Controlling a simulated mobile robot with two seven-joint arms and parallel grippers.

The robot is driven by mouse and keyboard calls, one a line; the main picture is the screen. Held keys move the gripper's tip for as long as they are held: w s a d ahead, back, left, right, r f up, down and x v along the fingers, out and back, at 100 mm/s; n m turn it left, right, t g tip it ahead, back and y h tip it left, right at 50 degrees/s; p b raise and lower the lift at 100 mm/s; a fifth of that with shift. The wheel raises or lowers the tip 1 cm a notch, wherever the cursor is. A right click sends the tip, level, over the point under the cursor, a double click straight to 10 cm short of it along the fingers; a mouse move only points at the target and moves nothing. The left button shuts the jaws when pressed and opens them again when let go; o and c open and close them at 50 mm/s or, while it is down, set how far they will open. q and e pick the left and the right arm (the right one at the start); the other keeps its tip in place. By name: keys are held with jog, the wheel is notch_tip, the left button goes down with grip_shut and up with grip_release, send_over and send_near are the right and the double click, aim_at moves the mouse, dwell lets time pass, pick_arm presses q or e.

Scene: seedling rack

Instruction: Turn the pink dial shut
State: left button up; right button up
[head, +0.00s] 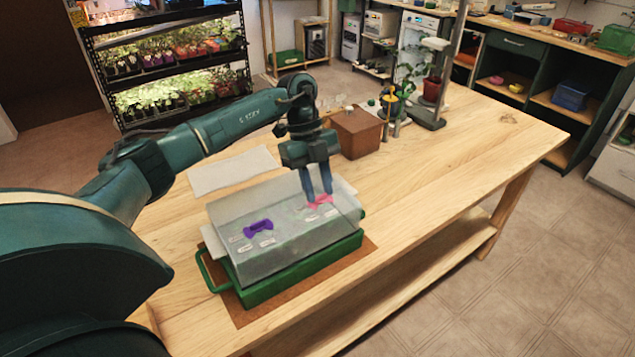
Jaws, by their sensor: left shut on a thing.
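The pink dial (321,201) sits on the right part of the sloped, cloudy lid (283,235) of a green tray (297,272). My left gripper (318,198) points down at the dial from above, with its fingers closed on it. The fingers hide part of the dial, and I cannot tell its exact angle. A purple dial (258,228) is on the left part of the same lid. Small pale labels lie near both dials, too small to read. My right gripper is not in view.
The tray stands on a brown mat (246,317) near the front edge of the wooden table (452,168). A white sheet (233,171) lies behind it. A brown box (357,133) and a potted plant on a stand (431,90) are farther back. The table's right side is clear.

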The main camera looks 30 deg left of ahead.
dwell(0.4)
pick_arm(q)
jog(key=o, duration=1)
jog(key=b+v, duration=0.1)
jog(key=v, duration=1.2)
jog(key=shift+r, duration=0.1)
